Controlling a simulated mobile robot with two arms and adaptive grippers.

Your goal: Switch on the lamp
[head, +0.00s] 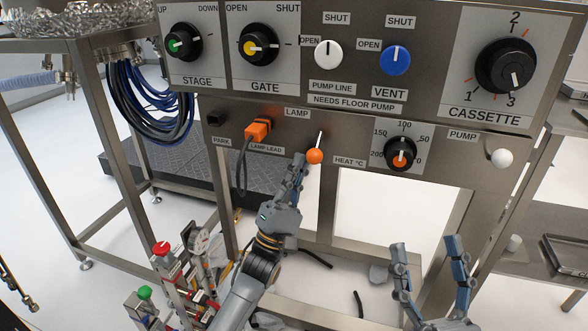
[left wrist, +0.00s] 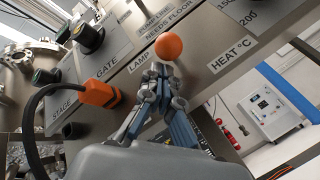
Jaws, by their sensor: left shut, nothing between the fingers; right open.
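The lamp switch is a short metal lever with an orange ball knob (head: 315,156), on the lower panel near the LAMP label (head: 296,113). In the head view its rod slants downward from the panel to the ball. My left gripper (head: 299,160) is shut and empty, its fingertips just left of the ball. In the left wrist view the orange ball (left wrist: 168,46) appears right beyond the shut fingertips (left wrist: 160,70). I cannot tell whether they touch it. My right gripper (head: 428,250) is open and empty, low at the right, away from the panel.
An orange lamp-lead plug (head: 258,131) with a dark cable sits in the panel left of the lever. A heat dial (head: 400,153) and a white-ball pump lever (head: 502,158) are to its right. Knobs fill the upper panel. Small red- and green-topped devices (head: 163,250) stand lower left.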

